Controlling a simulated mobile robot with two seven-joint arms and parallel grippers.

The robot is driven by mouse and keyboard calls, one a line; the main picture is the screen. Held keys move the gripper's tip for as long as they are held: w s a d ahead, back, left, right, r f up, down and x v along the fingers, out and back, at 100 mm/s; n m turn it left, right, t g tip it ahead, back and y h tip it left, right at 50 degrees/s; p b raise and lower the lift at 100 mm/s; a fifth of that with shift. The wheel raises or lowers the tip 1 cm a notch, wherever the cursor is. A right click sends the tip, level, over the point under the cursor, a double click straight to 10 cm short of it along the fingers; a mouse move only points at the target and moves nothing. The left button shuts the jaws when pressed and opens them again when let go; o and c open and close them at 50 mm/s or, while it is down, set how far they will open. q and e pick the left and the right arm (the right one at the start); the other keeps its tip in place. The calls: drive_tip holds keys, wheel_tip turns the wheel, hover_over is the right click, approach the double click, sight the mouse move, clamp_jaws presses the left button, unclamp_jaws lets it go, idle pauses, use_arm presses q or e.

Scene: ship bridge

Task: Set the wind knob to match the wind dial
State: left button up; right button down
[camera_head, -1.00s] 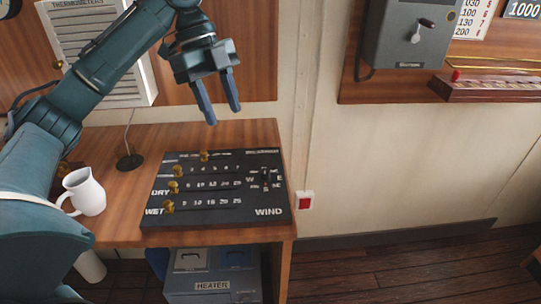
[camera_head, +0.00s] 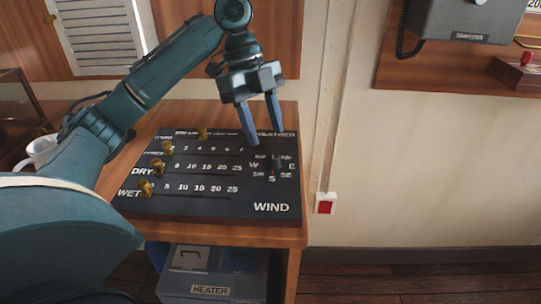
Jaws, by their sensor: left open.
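The wind knob (camera_head: 277,161) is a small dark knob at the right of a black board (camera_head: 215,208) on the wooden desk. Compass letters ring it, with W at its left, E at its right and S below. A small red mark shows on its lower side near the S. The word WIND is printed below. My left gripper (camera_head: 267,138) is open and empty, fingers pointing down, above and just behind the knob in the picture. I cannot tell the exact height gap. The wind dial is not identifiable in view. My right gripper is not in view.
Several brass slider knobs (camera_head: 157,167) stand on the board's left part. A white mug (camera_head: 40,151) is partly hidden behind my left arm. A red switch (camera_head: 325,203) is on the wall right of the desk. A grey heater box (camera_head: 212,275) sits below.

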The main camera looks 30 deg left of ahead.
sight(272, 155)
use_arm(q)
drive_tip(key=shift+b+x, duration=0.35)
drive_tip(key=shift+x, duration=1.95)
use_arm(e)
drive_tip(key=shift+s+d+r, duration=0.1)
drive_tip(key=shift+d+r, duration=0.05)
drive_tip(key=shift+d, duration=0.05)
use_arm(q)
clamp_jaws()
drive_tip(key=shift+r+n+p, duration=0.1)
drive_tip(key=shift+n+p, duration=0.2)
drive_tip(key=shift+p, duration=0.25)
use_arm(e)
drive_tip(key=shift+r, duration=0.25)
